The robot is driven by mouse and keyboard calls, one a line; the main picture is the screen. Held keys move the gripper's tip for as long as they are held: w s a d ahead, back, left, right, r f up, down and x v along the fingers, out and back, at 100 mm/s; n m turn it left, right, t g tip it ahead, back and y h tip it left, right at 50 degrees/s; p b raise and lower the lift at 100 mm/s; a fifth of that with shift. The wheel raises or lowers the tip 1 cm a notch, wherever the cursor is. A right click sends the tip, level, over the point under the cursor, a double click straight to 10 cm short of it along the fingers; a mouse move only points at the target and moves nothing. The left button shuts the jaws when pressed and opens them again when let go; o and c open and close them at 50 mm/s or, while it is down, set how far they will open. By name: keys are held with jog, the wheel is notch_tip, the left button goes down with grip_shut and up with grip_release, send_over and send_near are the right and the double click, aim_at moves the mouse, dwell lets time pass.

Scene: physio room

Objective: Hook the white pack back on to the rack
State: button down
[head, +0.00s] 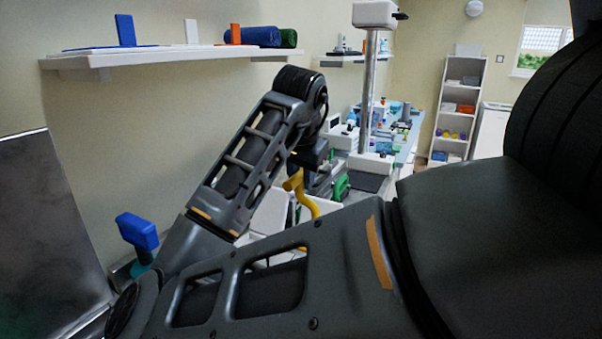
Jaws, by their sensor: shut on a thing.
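My arm reaches up from the lower left to a bent joint near the middle of the head view and hides much of what lies behind it. A dark part of it points down below that joint, but I cannot make out the fingers of my gripper. I cannot pick out the white pack or the rack for certain. A curved yellow piece (301,192) shows just below the dark part; I cannot tell what it belongs to. White surfaces (328,209) show beside it, partly hidden by my arm.
A white wall shelf (180,55) at upper left holds blue, white and orange upright pieces and rolls. A blue-headed object (138,231) stands at lower left. A cluttered table (399,156) with a pale post (368,90) stands behind. A white shelf unit (457,110) is farther back.

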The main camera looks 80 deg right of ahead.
aim_at(299, 200)
jog(key=shift+f+b, duration=2.95)
jog(key=shift+f, duration=0.45)
jog(key=shift+w+d+r, duration=0.1)
jog(key=shift+w+r, duration=0.1)
jog(key=shift+w, duration=0.05)
jog(key=w+d, duration=0.1)
jog(key=w, duration=0.5)
jog(key=shift+w+d+p, duration=0.3)
jog(key=shift+w+p, duration=0.05)
jog(key=shift+p, duration=0.1)
jog(key=shift+r, duration=0.2)
jog(key=shift+r+p, duration=0.35)
jog(key=shift+p, duration=0.2)
jog(key=shift+r+p, duration=0.65)
jog(key=shift+r, duration=0.05)
jog(key=shift+r+p, duration=0.65)
jog(key=shift+r, duration=0.05)
